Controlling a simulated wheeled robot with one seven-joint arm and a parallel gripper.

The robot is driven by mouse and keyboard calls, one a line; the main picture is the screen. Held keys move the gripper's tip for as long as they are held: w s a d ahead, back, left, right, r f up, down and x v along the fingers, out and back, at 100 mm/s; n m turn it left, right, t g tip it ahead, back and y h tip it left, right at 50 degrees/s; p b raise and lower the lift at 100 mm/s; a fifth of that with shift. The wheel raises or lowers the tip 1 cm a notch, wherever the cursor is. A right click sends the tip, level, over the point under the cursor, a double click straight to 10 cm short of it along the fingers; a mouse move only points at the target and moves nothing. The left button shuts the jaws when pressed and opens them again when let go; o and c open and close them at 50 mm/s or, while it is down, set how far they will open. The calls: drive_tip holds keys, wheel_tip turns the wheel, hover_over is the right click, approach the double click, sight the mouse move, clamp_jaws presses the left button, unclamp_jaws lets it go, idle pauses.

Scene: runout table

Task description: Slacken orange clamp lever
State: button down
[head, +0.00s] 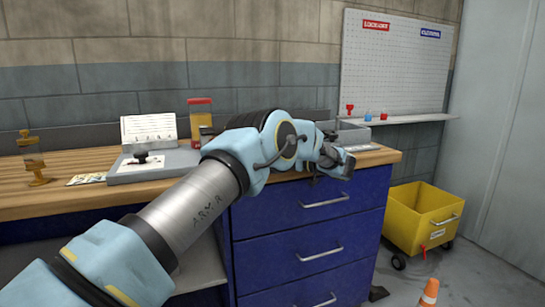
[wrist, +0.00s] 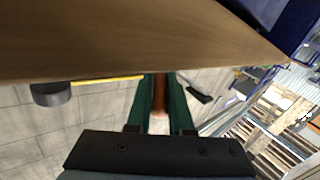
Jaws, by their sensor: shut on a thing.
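In the wrist view the two green fingers of my gripper (wrist: 161,85) are closed on an orange-brown bar, which looks like the orange clamp lever (wrist: 159,95). The bar runs lengthwise between the fingers. Its far end and mount cannot be made out. In the head view my gripper (head: 338,163) is at the right front end of the workbench (head: 75,203), by the wooden edge above the blue drawers. The lever cannot be picked out there; my arm and gripper cover that area.
A grey box with a black knob (head: 150,168), an ochre stand (head: 35,165) and a red-topped yellow container (head: 200,115) stand on the bench. A yellow wheeled bin (head: 420,220) and an orange cone (head: 429,294) stand at right. A dark cylinder (wrist: 51,93) is left of my fingers.

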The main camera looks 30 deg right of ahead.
drive_tip(key=shift+w+d+n+g+y, duration=0.15)
drive_tip(key=shift+n+g+y, duration=0.4)
drive_tip(key=shift+y, duration=0.25)
drive_tip(key=c, duration=0.8)
unclamp_jaws()
drive_tip(key=shift+d, duration=0.1)
drive_tip(key=shift+b+v, duration=1)
drive_tip(key=shift+v, duration=4.35)
drive_tip(key=shift+f, duration=0.1)
